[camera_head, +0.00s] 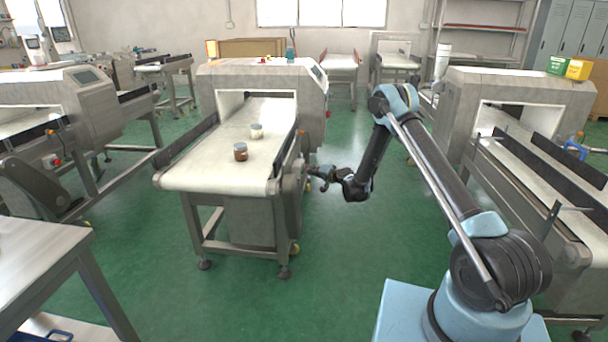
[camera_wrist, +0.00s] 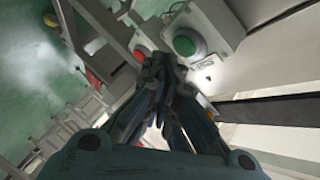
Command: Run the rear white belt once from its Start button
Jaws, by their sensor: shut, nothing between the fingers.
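The white belt (camera_head: 218,165) of the middle metal detector carries a brown-filled jar (camera_head: 240,151) and a pale jar (camera_head: 256,131). My gripper (camera_head: 318,178) is at the right side of this conveyor, in front of its side. In the wrist view my gripper (camera_wrist: 163,62) is shut and empty. Its fingertips are close to a grey control box (camera_wrist: 212,28) bearing a large green button (camera_wrist: 184,44). A red button (camera_wrist: 141,54) sits left of the green one, partly behind the fingers. I cannot tell whether the fingertips touch the box.
Another metal detector with a belt stands at the left (camera_head: 70,100) and another at the right (camera_head: 520,90). A metal table (camera_head: 40,255) is at the front left. Green floor (camera_head: 340,260) is clear between the middle conveyor and my base.

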